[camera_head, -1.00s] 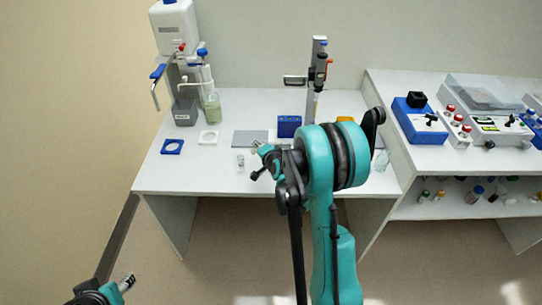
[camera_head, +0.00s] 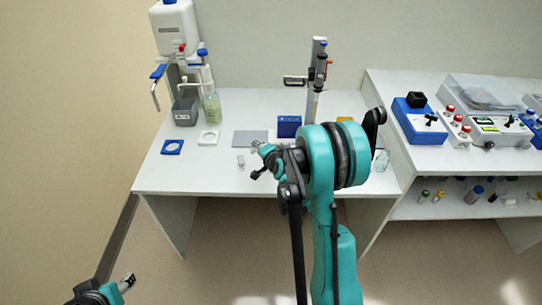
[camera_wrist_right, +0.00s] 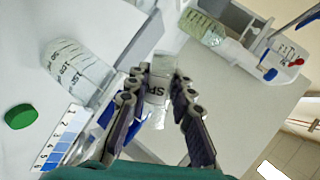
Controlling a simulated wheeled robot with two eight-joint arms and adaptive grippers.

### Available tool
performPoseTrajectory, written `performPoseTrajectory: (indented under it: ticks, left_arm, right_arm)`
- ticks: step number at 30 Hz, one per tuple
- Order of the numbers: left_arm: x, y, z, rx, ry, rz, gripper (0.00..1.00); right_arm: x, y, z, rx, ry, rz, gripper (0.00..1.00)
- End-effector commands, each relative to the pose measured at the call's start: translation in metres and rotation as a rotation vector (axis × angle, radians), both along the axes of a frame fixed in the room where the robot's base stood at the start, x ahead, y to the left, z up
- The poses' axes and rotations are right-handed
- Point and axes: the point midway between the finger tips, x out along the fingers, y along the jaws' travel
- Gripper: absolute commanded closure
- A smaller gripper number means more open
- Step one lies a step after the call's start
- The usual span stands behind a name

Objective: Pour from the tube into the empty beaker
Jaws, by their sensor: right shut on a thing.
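My right gripper (camera_head: 262,155) is over the front part of the bench. In the right wrist view my right gripper (camera_wrist_right: 163,95) is shut on a clear tube (camera_wrist_right: 158,88) with a white label and dark letters. Its contents cannot be made out. A clear graduated beaker (camera_wrist_right: 78,70) stands to the left of the gripper in that view, apart from the tube, and no liquid shows in it. In the head view a clear vessel (camera_head: 381,160) shows right of my arm, partly hidden. My left gripper (camera_head: 127,282) is low at the left, away from the bench; its jaws are unclear.
A green cap (camera_wrist_right: 20,117) and a blue colour scale (camera_wrist_right: 58,140) lie near the beaker. A blue block (camera_head: 288,126) and a tall stand (camera_head: 316,80) are behind the gripper. A dispenser (camera_head: 175,30) with a bottle (camera_head: 210,106) stands at the back left.

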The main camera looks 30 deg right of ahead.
Motion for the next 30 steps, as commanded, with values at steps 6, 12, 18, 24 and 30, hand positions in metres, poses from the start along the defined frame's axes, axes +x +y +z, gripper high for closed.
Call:
performPoseTrajectory:
  ticks: [6, 12, 18, 24, 30]
  left_arm:
    - [0.0000, 0.0000, 0.0006, 0.000, 0.000, 0.000, 0.53]
    - [0.0000, 0.0000, 0.0009, 0.000, 0.000, 0.000, 0.53]
    - [0.0000, 0.0000, 0.0012, 0.000, 0.000, 0.000, 0.53]
    - [0.0000, 0.0000, 0.0016, 0.000, 0.000, 0.000, 0.53]
    - [0.0000, 0.0000, 0.0020, 0.000, 0.000, 0.000, 0.53]
  right_arm:
    - [0.0000, 0.0000, 0.0007, 0.013, -0.005, -0.001, 1.00]
    - [0.0001, 0.0000, 0.0010, 0.022, -0.008, 0.000, 1.00]
    - [0.0001, 0.0001, 0.0015, 0.032, -0.012, -0.001, 1.00]
    - [0.0001, 0.0001, 0.0020, 0.042, -0.016, 0.000, 1.00]
    - [0.0001, 0.0000, 0.0025, 0.051, -0.020, -0.001, 1.00]
